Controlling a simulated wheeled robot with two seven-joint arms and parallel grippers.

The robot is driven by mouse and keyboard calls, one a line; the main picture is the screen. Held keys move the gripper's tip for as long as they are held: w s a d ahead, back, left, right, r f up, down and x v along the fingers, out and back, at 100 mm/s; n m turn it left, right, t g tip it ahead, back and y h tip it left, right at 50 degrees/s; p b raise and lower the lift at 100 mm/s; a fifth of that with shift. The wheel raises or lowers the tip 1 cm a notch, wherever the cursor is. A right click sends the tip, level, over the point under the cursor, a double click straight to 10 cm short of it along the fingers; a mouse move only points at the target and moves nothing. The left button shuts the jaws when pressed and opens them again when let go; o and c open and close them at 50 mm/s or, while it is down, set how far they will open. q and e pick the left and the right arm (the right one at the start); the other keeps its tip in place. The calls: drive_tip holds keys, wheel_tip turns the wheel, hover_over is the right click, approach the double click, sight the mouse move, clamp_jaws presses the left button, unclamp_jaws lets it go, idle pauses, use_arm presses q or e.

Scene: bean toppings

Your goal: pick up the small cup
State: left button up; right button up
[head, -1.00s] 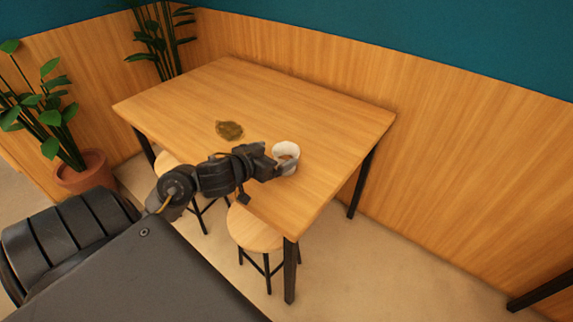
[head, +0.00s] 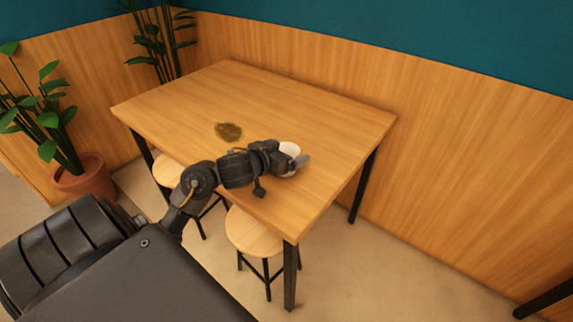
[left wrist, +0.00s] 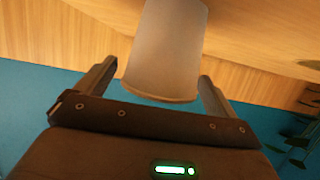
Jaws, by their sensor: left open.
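The small white cup (head: 290,149) stands on the wooden table (head: 330,125), toward its right front part in the head view. My left gripper (head: 299,164) is at the cup and hides much of it. In the left wrist view the cup (left wrist: 167,50) shows large between the two open fingers of my left gripper (left wrist: 155,85), with a gap visible on either side near the fingertips. My right gripper is not in view.
A dark greenish-brown patch (head: 228,131), perhaps beans, lies on the table left of the cup. Two round stools (head: 254,232) stand at the front edge. Potted plants (head: 83,180) stand at the left. The table's back half is clear.

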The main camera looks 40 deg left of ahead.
use_arm(q)
drive_tip(key=c, duration=1.1)
drive_tip(key=shift+c, duration=0.3)
drive_tip(key=shift+r, duration=0.1)
